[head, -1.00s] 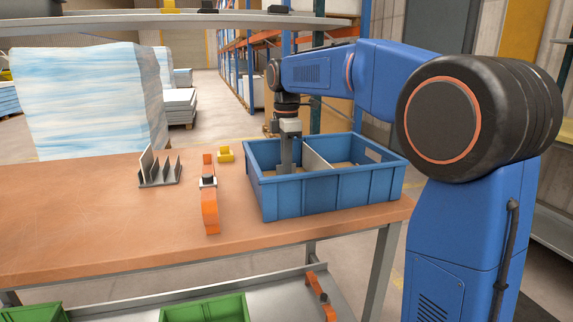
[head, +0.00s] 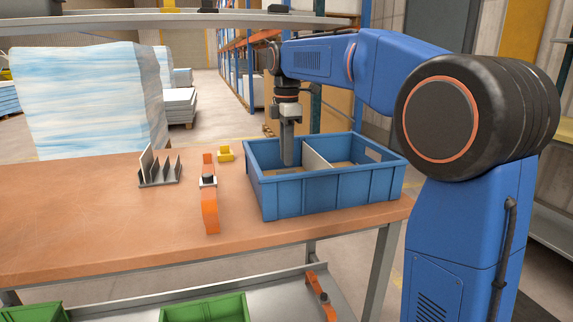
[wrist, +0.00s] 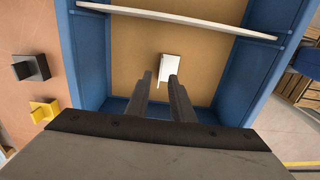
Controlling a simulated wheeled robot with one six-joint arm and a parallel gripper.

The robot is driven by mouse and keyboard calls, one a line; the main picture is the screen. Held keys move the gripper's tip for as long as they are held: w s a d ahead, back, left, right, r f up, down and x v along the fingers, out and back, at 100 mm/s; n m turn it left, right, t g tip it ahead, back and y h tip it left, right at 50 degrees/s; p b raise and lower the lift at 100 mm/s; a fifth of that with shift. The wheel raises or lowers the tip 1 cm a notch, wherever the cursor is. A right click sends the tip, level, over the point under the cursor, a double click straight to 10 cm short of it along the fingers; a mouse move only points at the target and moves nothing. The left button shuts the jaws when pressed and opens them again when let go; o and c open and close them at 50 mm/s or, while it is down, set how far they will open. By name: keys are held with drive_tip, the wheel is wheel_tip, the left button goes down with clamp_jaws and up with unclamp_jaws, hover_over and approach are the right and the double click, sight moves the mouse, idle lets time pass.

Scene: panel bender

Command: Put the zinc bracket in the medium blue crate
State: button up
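The medium blue crate (head: 330,195) stands on the right end of the workbench, split by a pale divider (wrist: 180,20). The zinc bracket (wrist: 170,68) is a small pale angled piece on the tan floor of the crate's left compartment in the head view. It is hidden behind the crate wall in the head view. My gripper (wrist: 160,78) points down into that compartment, above the bracket. Its fingers are apart with a gap between them, and the bracket shows beyond the tips. My gripper also shows in the head view (head: 288,160).
An orange clamp (head: 210,205) lies left of the crate, with a yellow block (head: 225,154) behind it. A grey rack holding plates (head: 160,175) stands further left. A dark angled piece (wrist: 30,67) lies outside the crate. The bench's left front (head: 90,225) is clear.

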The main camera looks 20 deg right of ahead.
wheel_tip(320, 180, up, 9)
idle(0.3)
